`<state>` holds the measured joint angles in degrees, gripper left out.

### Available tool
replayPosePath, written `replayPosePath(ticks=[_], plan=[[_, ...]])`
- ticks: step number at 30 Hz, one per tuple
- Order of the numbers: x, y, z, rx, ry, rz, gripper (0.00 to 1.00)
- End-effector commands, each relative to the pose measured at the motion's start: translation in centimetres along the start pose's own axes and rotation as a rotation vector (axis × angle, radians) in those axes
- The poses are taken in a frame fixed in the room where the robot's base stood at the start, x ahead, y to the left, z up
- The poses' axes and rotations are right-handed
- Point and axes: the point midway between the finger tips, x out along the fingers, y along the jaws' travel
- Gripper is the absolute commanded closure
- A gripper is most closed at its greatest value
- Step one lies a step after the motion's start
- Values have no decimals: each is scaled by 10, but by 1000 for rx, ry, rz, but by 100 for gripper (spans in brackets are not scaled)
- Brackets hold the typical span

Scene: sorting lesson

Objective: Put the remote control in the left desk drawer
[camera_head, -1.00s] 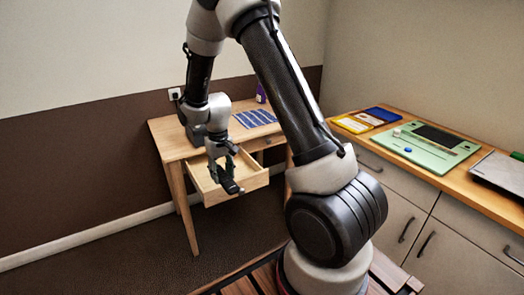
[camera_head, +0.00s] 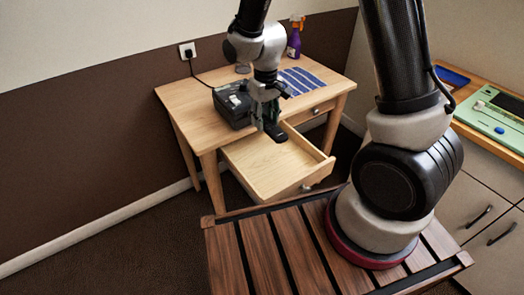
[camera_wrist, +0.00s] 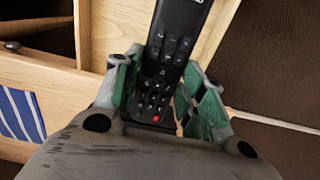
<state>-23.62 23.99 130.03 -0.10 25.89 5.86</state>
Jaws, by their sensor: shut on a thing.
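The remote control (camera_head: 275,132) is black and long. My gripper (camera_head: 266,115) is shut on it and holds it over the back part of the open left desk drawer (camera_head: 262,175). The drawer is light wood, and the part of its floor that shows is bare. In the wrist view the remote (camera_wrist: 176,45) lies lengthwise between the green-padded fingers of my gripper (camera_wrist: 163,95), its buttons and a red key showing. Pale wood of the drawer (camera_wrist: 105,30) shows beneath it. The exact height above the drawer floor is hard to tell.
The wooden desk (camera_head: 186,92) carries a black box-shaped device (camera_head: 233,104) close beside my gripper, blue striped sheets (camera_head: 302,80) and a purple spray bottle (camera_head: 294,40). A second drawer (camera_head: 312,112) is closed. A counter with a green board (camera_head: 492,118) stands at right.

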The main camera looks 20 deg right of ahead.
Motion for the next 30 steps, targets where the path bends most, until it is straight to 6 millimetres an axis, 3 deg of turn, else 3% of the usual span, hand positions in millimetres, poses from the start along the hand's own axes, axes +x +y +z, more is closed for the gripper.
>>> replayPosePath(ticks=[13, 27, 30], plan=[[115, 0, 2, -2, -6, 1, 85], [173, 0, 2, -2, -3, 0, 85], [176, -1, 1, -2, -1, 0, 85]])
